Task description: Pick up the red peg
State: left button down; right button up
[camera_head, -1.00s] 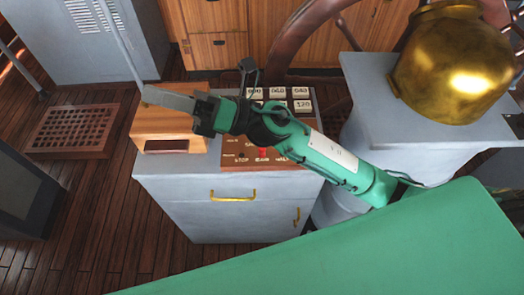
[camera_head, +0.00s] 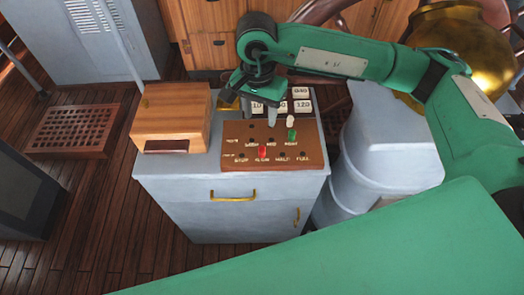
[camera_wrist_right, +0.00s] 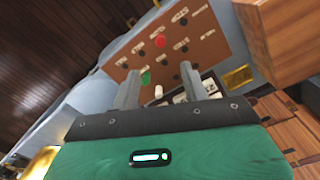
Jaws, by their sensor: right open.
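The red peg (camera_head: 263,152) stands in the front row of the brown peg board (camera_head: 233,161), at the hole labelled SLOW. It also shows in the right wrist view (camera_wrist_right: 160,41), beyond the fingertips. My right gripper (camera_head: 258,119) is open and empty, above the back part of the board, behind the red peg in the head view. Its two fingers (camera_wrist_right: 160,85) show apart in the wrist view, with the green peg near the left one. My left gripper is not in view.
A green peg (camera_head: 292,136) and a white peg (camera_head: 290,121) stand right of the red one. Number blocks (camera_head: 302,106) lie behind the board. A wooden box (camera_head: 170,118) stands left on the grey cabinet (camera_head: 230,181).

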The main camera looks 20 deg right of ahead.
jog(key=p, duration=0.3)
send_over(262, 147)
notch_tip(262, 147, down, 8)
jog(key=shift+s+a+f, duration=0.1)
jog(key=shift+s+a, duration=0.05)
notch_tip(262, 147, down, 4)
jog(key=p, duration=0.3)
jog(key=shift+f, duration=0.6)
grip_shut()
